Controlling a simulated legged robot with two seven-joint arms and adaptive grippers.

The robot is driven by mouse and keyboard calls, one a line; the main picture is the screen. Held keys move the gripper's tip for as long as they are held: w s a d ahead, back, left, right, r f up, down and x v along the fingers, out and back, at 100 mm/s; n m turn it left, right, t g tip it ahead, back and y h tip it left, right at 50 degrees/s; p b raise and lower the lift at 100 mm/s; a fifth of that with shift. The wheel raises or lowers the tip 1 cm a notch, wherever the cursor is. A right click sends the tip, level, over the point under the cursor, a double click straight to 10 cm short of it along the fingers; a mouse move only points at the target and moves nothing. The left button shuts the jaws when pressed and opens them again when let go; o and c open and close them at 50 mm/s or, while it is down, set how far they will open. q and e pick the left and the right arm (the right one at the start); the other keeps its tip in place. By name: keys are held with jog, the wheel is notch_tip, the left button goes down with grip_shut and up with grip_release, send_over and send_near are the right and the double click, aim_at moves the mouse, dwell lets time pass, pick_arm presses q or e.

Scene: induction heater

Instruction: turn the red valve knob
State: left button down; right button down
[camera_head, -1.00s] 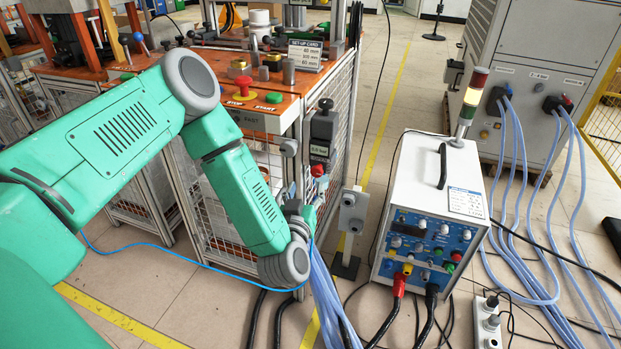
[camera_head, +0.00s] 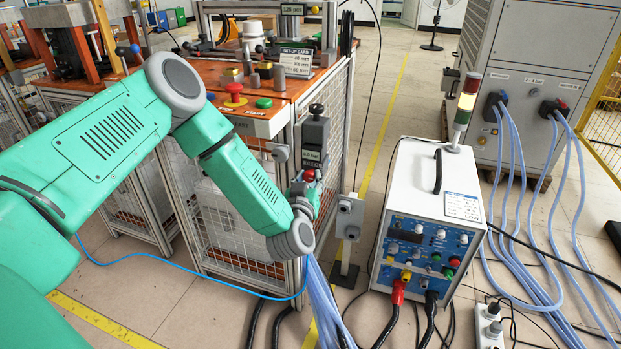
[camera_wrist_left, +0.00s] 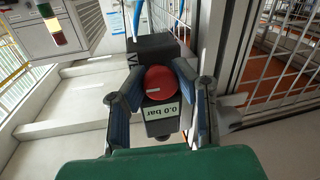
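The red valve knob (camera_head: 309,175) sits low on a dark regulator unit (camera_head: 315,132) mounted at the corner of the orange-topped bench. In the left wrist view the round red knob (camera_wrist_left: 160,82) faces me, with a small white mark and a "0.0 bar" display (camera_wrist_left: 160,114) by it. My left gripper (camera_head: 304,187) is at the knob. Its two fingers stand apart, one on each side of the knob, in the wrist view (camera_wrist_left: 158,76). A small gap seems to show on each side; contact is not clear. My right gripper is not in view.
A grey post with a box (camera_head: 349,216) stands just right of my gripper. A white power unit (camera_head: 432,215) with cables stands further right. The orange bench top (camera_head: 262,105) carries a red button and a green button. A mesh panel lies behind my forearm.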

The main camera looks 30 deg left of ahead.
pick_arm(q)
jog(key=shift+w, duration=0.1)
jog(key=shift+d+r+n+p, duration=0.15)
jog(key=shift+n+p, duration=0.2)
jog(key=shift+n, duration=0.65)
jog(key=shift+n+p, duration=0.3)
jog(key=shift+n, duration=0.9)
jog(key=n+g+h, duration=0.1)
jog(key=n, duration=0.3)
jog(key=shift+a, duration=0.2)
jog(key=n+h, duration=0.1)
jog(key=n, duration=0.3)
jog(key=shift+a+n+h+b, duration=0.1)
jog(key=shift+n+h+b, duration=0.4)
jog(key=shift+n+b, duration=1)
jog(key=shift+n+p, duration=0.4)
jog(key=shift+n, duration=0.1)
